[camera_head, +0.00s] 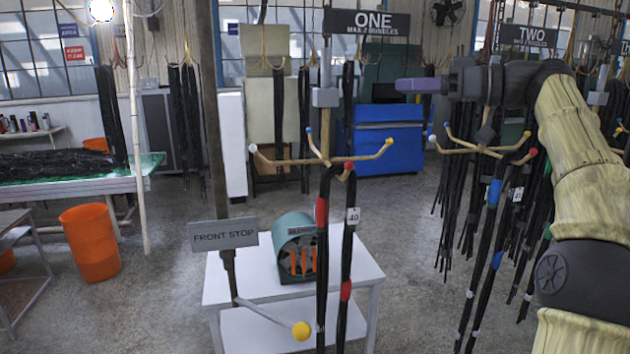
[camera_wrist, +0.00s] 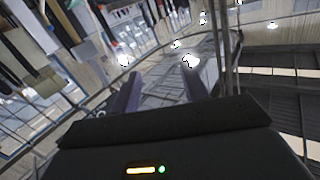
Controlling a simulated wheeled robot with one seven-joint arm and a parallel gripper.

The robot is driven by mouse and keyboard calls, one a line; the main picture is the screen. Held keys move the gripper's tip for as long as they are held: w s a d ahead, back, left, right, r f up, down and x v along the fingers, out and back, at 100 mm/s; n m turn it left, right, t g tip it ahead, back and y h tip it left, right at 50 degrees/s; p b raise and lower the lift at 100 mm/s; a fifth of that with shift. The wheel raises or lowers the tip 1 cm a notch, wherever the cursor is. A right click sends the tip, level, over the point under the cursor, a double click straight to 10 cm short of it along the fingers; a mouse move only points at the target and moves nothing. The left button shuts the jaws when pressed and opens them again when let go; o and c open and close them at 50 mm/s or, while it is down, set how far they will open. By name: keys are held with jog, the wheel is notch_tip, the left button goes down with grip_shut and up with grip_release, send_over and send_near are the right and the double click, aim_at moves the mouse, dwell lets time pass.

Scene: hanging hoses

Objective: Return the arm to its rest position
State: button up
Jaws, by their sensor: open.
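My arm comes in from the right edge of the head view, bends at the top right and reaches left. My gripper (camera_head: 402,86) ends it, its purplish finger pointing left, level with the blue cabinet's top and above the right part of the first hook rack. In the wrist view my gripper (camera_wrist: 161,72) has two fingers spread apart with nothing between them. The first rack (camera_head: 320,160), under the ONE sign (camera_head: 368,23), carries black hoses (camera_head: 347,260) with red bands and a 40 tag. My gripper touches no hose that I can see.
A second rack (camera_head: 485,148) with several banded hoses hangs below my forearm, under the TWO sign (camera_head: 528,36). A white table (camera_head: 240,285) holds a teal drum (camera_head: 297,232).

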jog(key=w+a+f+m+h, duration=0.2)
jog(key=a+f+m, duration=0.1)
jog(key=f, duration=0.4)
jog(key=w+a+f+m+h, duration=0.2)
jog(key=w+a+f+m, duration=0.1)
jog(key=f, duration=0.4)
notch_tip(320, 180, down, 14)
jog(key=s+a+m+g+h, duration=0.1)
jog(key=s+a+m+h, duration=0.15)
jog(key=h, duration=0.25)
jog(key=s+d+f+m+g+h+b, duration=0.1)
jog(key=s+d+f+h, duration=0.2)
jog(key=s+f, duration=1)
jog(key=s+d+f+m+g+h+b, duration=0.1)
jog(key=s+d+f+m+g+h, duration=0.1)
jog(key=s+f, duration=1.1)
jog(key=shift+d+f+h, duration=0.4)
jog(key=shift+d+h, duration=0.4)
jog(key=shift+h, duration=0.1)
jog(key=shift+c, duration=1)
